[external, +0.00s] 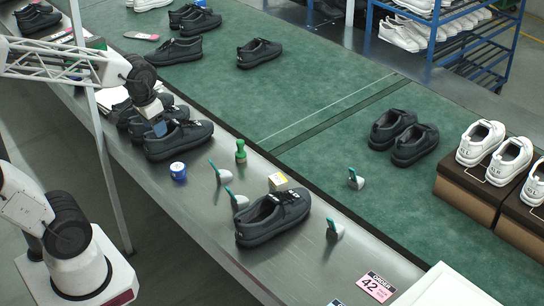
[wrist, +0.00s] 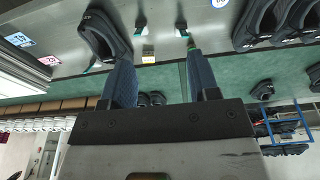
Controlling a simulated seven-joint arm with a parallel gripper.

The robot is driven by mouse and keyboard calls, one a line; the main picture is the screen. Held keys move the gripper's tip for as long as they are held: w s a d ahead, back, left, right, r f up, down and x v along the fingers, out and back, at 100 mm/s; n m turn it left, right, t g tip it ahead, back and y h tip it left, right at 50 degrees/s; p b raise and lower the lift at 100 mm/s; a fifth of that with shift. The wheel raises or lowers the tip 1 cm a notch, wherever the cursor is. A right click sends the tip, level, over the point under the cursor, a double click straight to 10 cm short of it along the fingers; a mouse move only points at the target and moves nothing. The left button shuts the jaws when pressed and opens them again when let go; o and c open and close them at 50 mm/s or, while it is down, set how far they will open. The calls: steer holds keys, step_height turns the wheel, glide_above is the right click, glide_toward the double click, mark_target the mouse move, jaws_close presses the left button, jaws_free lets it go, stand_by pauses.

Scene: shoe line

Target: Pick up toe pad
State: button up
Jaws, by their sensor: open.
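Several small pale-grey pieces with teal upright handles may be the toe pads; I cannot tell which one is meant. In the external view, one piece (external: 222,176) is left of the dark shoe (external: 272,219), another (external: 239,201) is nearer that shoe, a third (external: 335,231) is to its right, and a fourth (external: 356,181) is on the green belt. In the wrist view, pieces show at the top (wrist: 140,30). My gripper (external: 156,124) is high at the left, by the dark shoes. In the wrist view its fingers (wrist: 160,58) are apart, with nothing held between them.
A green stamp-like object (external: 240,151), a blue cup (external: 178,171) and a small yellow-topped box (external: 278,182) stand on the metal bench (external: 205,225). Dark shoes (external: 179,139) sit by my gripper. White shoes (external: 480,143) stand on brown boxes at the right.

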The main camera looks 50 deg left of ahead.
steer(key=w+d+f+g, duration=0.1)
steer(key=w+d+f, duration=0.4)
steer(key=w+f, duration=0.55)
steer(key=g, duration=0.1)
glide_above(232, 194)
steer(key=a, duration=0.1)
steer(key=f, duration=1)
steer(key=shift+w+a+f, duration=0.2)
steer(key=shift+f, duration=0.2)
steer(key=shift+w+d+f, duration=0.2)
steer(key=shift+d+f, duration=0.05)
steer(key=shift+f, duration=0.3)
steer(key=shift+f, duration=1.25)
steer(key=shift+a+f, duration=0.1)
steer(key=shift+f, duration=2.55)
